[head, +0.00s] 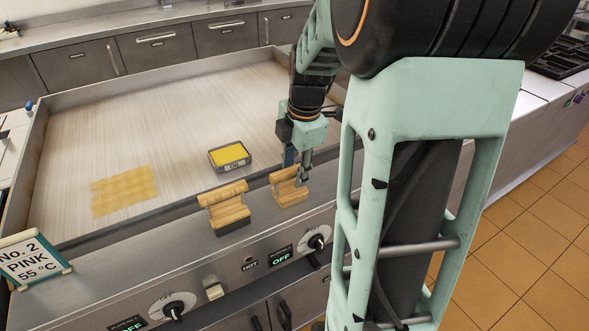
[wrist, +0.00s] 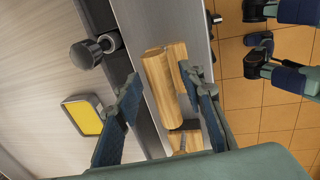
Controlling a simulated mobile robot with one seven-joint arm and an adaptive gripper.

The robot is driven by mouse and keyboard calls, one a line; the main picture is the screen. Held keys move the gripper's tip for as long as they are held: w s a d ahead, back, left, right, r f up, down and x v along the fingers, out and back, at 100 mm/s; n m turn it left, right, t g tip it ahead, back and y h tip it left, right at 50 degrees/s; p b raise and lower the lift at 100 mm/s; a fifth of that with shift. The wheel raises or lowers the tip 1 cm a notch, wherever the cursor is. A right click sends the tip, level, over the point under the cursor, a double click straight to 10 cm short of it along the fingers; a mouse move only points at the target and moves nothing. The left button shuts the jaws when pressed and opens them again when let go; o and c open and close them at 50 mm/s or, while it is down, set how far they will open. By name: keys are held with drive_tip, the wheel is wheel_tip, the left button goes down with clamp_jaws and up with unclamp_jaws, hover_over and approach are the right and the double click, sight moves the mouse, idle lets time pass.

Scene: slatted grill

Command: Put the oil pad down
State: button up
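Two wooden-handled pads rest on the steel front ledge of the grill. The left pad (head: 228,212) has a dark underside, and part of it shows low in the wrist view (wrist: 184,142). The right pad (head: 288,191) is under my gripper (head: 298,160). In the wrist view this right pad (wrist: 162,88) lies between and beyond my fingertips (wrist: 163,88). Which pad is the task's oil pad is not clear.
A dark tray of yellow oil (head: 231,155) sits on the grill plate (head: 180,120), left of my gripper. A yellow oily patch (head: 125,190) lies farther left. A sign (head: 36,258) stands at the front left. Control knobs (head: 316,240) line the front panel.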

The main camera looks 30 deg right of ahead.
sight(300, 196)
wheel_tip(300, 196, up, 12)
drive_tip(key=s, duration=0.2)
drive_tip(key=shift+s+f+p, duration=0.15)
drive_tip(key=shift+f+p, duration=0.1)
drive_tip(key=shift+p, duration=0.05)
